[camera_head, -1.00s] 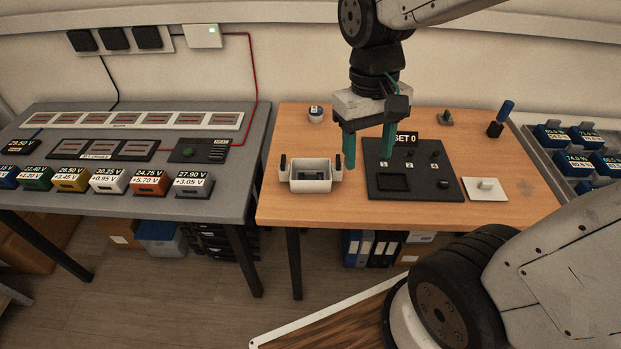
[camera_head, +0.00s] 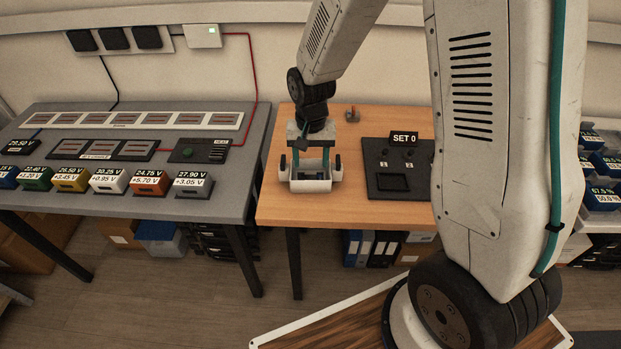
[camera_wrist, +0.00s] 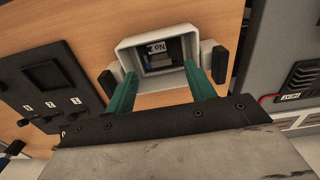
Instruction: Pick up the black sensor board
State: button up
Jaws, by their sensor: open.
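A white open box (camera_head: 311,184) with black side handles stands at the left part of the wooden table. In the wrist view the box (camera_wrist: 136,54) holds a dark board (camera_wrist: 158,61) with a small label and a grey part; I take it to be the black sensor board. My gripper (camera_head: 312,160) is over the box, pointing down, with its teal fingers apart. In the wrist view the fingers of my gripper (camera_wrist: 160,85) reach to the box's near rim, one toward each side. Nothing is seen between them. Whether they touch the box I cannot tell.
A black panel (camera_head: 384,195) marked "SET 0", with knobs and a recess, lies right of the box. A small part (camera_head: 352,114) sits behind on the wooden table (camera_head: 350,214). A grey bench (camera_head: 225,207) with coloured labelled modules stands left. My arm hides the table's right side.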

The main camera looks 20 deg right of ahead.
aim_at(310, 174)
notch_tip(310, 174, down, 5)
jog(key=shift+w+r, duration=0.1)
jog(key=c, duration=1.1)
jog(key=shift+o, duration=0.2)
jog(key=shift+r, duration=0.1)
